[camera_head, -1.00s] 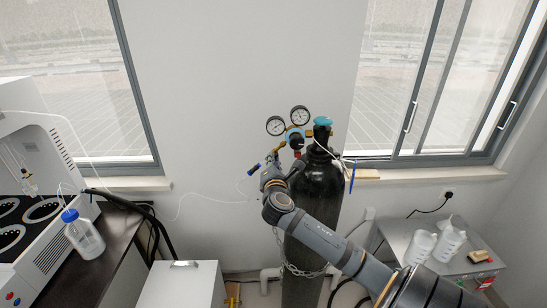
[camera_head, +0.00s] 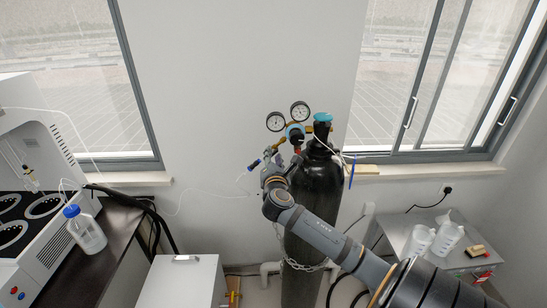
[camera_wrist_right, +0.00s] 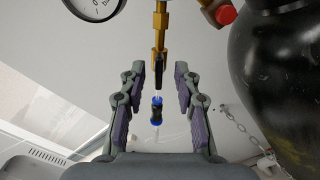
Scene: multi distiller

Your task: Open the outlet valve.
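A gas regulator with two round gauges (camera_head: 276,121) sits at the top of a dark gas cylinder (camera_head: 317,190). Its brass outlet (camera_wrist_right: 160,28) points down toward my right gripper in the right wrist view. A black outlet valve part (camera_wrist_right: 158,74) and a blue hose fitting (camera_wrist_right: 156,108) follow along the outlet. My right gripper (camera_wrist_right: 160,78) is open, with one finger on each side of the valve and visible gaps to both. In the head view the right gripper (camera_head: 271,172) is small beside the cylinder, partly hiding the outlet. My left gripper is not in view.
A blue-capped bottle (camera_head: 86,230) and a white machine (camera_head: 48,195) stand at the left. A white box (camera_head: 180,282) is below. A chain (camera_wrist_right: 236,122) hangs near the cylinder. A thin hose (camera_head: 205,193) runs left. White jugs (camera_head: 447,240) stand on a side table at the right.

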